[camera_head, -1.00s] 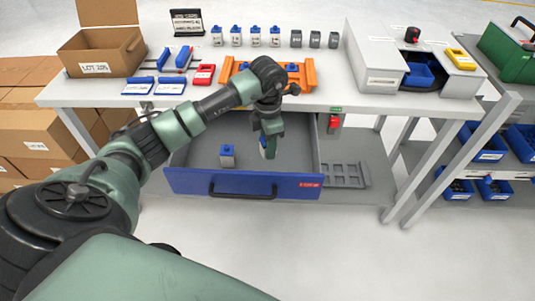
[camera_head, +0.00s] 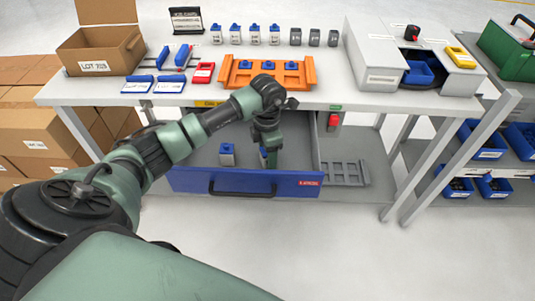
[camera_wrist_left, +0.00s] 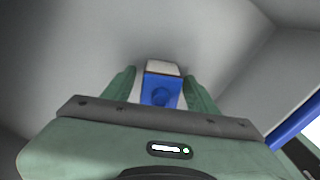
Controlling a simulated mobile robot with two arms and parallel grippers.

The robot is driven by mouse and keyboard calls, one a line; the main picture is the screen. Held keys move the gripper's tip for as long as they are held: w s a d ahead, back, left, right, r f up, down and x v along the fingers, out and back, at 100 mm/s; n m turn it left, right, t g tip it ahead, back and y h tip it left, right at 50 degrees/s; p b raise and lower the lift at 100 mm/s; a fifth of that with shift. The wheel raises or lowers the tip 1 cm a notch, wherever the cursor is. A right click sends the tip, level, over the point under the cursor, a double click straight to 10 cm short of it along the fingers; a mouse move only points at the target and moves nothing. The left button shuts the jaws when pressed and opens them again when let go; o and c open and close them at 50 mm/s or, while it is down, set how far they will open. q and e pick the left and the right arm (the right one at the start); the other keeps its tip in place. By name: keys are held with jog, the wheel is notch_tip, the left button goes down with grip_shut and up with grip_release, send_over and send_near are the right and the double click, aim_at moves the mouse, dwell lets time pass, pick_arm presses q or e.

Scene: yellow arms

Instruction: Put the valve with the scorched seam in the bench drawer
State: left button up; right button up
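The bench drawer (camera_head: 245,182) is pulled out, with a blue front and grey inside. My left gripper (camera_head: 270,159) points down into it, right of its middle. A valve with a blue cap (camera_wrist_left: 161,90) and pale body is between its fingers in the left wrist view. The fingers stand apart with narrow gaps beside the valve, so the gripper looks open around it. In the head view this valve is mostly hidden by the fingers. Another blue-capped grey valve (camera_head: 227,155) stands upright in the drawer, to the left. No scorched seam can be made out. My right gripper is not in view.
An orange rack (camera_head: 309,76) with blue-capped valves is on the bench (camera_head: 345,98) above the drawer. More valves stand in a row behind it. Blue and red parts and an open carton (camera_head: 97,50) are at left. A grey housing (camera_head: 375,72) is at right.

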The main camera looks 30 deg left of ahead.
pick_arm(q)
notch_tip(320, 180, up, 12)
jog(key=shift+r+b, duration=0.1)
jog(key=shift+b, duration=0.25)
jog(key=shift+r, duration=0.1)
dwell(0.4)
